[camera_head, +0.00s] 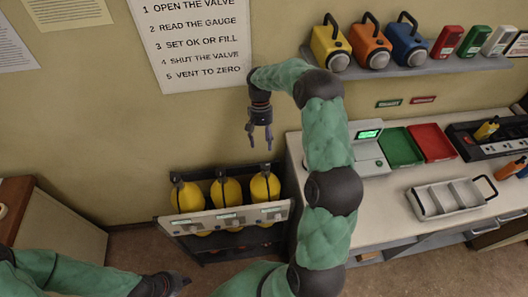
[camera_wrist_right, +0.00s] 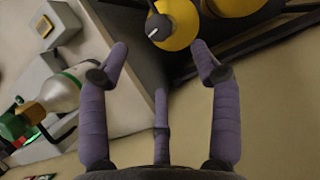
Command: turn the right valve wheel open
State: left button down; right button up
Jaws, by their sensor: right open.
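Three yellow cylinders stand in a rack, each with a dark fitting on top. The right cylinder (camera_head: 265,187) is nearest the counter. Its valve wheel is too small to make out in the head view. In the right wrist view, a dark round wheel with a white mark (camera_wrist_right: 158,27) sits on the yellow cylinder (camera_wrist_right: 180,30) nearest the counter. My right gripper (camera_head: 260,145) is open and empty, above the rack and apart from the wheel; its spread fingers show in the wrist view (camera_wrist_right: 160,50). My left gripper (camera_head: 183,281) is low at the bottom left, away from the rack; its finger opening is unclear.
The counter (camera_head: 385,205) stands right of the rack, with a gauge box (camera_head: 368,150), green and red trays and a white caddy (camera_head: 450,199). A shelf (camera_head: 430,68) with lamps hangs above. A cabinet (camera_head: 50,230) stands at left.

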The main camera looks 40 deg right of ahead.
jog(key=shift+v, duration=1.3)
jog(key=shift+f, duration=0.1)
